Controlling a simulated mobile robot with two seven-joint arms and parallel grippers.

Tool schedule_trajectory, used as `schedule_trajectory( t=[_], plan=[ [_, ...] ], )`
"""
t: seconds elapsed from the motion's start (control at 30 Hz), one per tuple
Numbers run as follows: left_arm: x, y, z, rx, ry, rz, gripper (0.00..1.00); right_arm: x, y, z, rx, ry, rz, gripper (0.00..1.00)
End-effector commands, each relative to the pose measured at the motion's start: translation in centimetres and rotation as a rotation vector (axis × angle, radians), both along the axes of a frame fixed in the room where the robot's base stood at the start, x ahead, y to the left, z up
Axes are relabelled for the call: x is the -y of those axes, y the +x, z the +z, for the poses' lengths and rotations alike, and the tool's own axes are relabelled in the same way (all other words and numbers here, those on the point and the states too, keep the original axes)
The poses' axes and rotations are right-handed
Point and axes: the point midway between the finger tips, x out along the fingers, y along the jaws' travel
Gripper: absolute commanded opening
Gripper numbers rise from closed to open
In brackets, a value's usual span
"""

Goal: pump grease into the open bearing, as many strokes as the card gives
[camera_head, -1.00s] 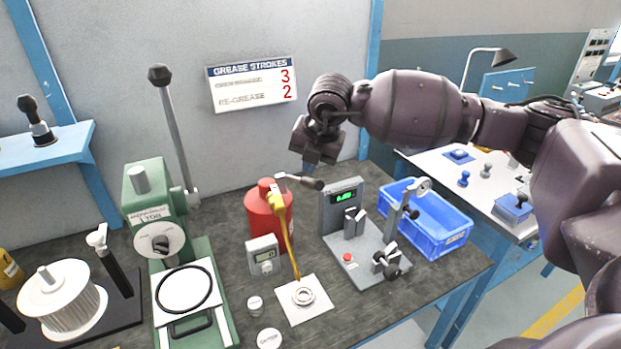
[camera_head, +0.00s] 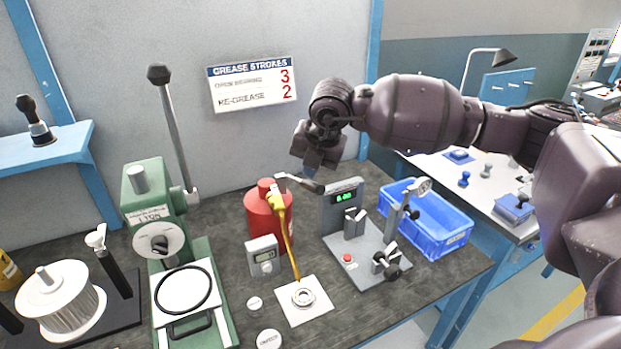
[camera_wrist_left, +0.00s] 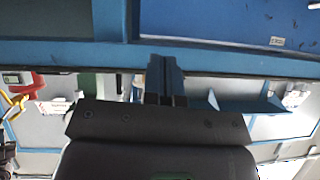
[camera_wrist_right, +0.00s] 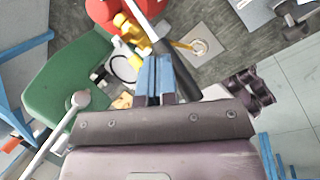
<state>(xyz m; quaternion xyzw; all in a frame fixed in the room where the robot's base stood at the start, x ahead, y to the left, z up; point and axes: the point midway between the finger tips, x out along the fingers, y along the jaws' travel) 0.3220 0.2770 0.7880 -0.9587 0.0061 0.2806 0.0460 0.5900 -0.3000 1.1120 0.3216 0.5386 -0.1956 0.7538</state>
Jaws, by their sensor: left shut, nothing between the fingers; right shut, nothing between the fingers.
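The red grease pump (camera_head: 258,222) stands mid-bench with a yellow head and hose. Its lever (camera_head: 304,183) has a dark grip pointing right. The yellow hose (camera_head: 289,245) runs down to the open bearing (camera_head: 303,296), a small ring on a pale square pad. The bearing also shows in the right wrist view (camera_wrist_right: 200,47). The card (camera_head: 252,84) on the wall gives open bearing 3, re-grease 2. My right gripper (camera_head: 311,172) is shut and empty, just above the lever grip; contact is unclear. My left gripper (camera_wrist_left: 166,82) is shut and empty, outside the head view.
A green press (camera_head: 160,240) stands left of the pump. A grey test stand (camera_head: 365,250) with a green display and a blue crate (camera_head: 428,220) are to the right.

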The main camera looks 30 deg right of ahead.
Motion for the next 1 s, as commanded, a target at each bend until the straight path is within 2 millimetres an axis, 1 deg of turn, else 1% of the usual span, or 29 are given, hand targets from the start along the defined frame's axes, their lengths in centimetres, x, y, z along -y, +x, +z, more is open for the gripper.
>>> schedule_trajectory(
  t=[0.6, 1.0],
  plan=[
    [0.05, 0.2, -0.25, 0.002, 0.0, -0.002, 0.0, 0.0, -0.29, -0.62, -0.001, -0.001, 0.0, 0.0],
    [-0.05, -0.38, -0.73, -0.01, 0.0, 0.001, 0.0, -0.01, -0.46, -0.98, -0.001, 0.0, 0.001, 0.0]
  ],
)
